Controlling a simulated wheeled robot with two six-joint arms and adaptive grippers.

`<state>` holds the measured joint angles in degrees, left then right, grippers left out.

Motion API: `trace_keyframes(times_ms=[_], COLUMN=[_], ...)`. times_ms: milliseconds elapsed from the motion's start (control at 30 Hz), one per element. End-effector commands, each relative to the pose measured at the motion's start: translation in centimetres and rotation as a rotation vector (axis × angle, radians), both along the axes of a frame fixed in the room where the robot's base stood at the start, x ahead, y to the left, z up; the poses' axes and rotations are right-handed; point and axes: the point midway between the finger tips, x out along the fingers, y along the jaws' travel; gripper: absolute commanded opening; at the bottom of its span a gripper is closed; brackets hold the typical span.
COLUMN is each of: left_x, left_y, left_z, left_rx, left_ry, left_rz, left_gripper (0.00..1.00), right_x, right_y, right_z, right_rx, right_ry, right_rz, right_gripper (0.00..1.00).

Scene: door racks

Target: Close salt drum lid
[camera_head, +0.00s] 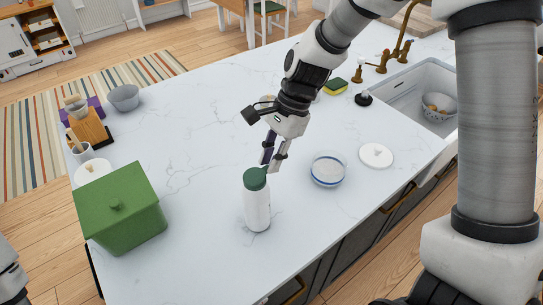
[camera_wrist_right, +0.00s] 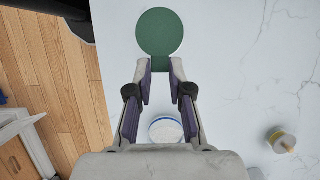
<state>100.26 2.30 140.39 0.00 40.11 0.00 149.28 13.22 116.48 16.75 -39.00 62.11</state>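The salt drum (camera_head: 257,205) is a white upright cylinder on the marble counter. Its green lid (camera_head: 255,179) sits over the top, with a small tab pointing toward my right gripper (camera_head: 272,160). In the right wrist view the lid is a green disc (camera_wrist_right: 160,31) just beyond the fingertips, and its tab lies between them. My right gripper (camera_wrist_right: 161,66) is open, with a gap between its fingers, just behind the drum. Whether a finger touches the tab, or whether the lid is fully down, I cannot tell. My left gripper is not in view.
A clear round dish with a blue band (camera_head: 328,170) and a white round lid (camera_head: 376,155) lie right of the drum. A green lidded box (camera_head: 118,212) stands at the left. The sink (camera_head: 411,88) is at upper right. The middle of the counter is clear.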

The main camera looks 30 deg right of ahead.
Motion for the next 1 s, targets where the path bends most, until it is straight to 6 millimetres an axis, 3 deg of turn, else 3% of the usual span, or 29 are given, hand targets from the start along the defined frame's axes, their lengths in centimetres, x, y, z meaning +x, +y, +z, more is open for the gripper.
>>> trace_keyframes(times_ms=[700, 733, 800, 1000], left_x=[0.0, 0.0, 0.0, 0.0], left_y=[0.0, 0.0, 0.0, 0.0], left_z=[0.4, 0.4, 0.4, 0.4], left_rx=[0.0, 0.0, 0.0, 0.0], left_ry=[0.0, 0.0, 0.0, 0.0], left_rz=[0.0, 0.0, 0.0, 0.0], left_gripper=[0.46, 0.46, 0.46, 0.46], right_x=[0.0, 0.0, 0.0, 0.0], right_y=[-0.4, -0.4, -0.4, -0.4], right_z=[-1.1, -1.1, -1.1, -1.0], right_rx=[0.129, 0.129, 0.129, 0.129], right_ry=[0.02, 0.02, 0.02, 0.019], right_rz=[0.001, 0.001, 0.001, 0.001], right_gripper=[0.0, 0.22, 0.46, 0.46])
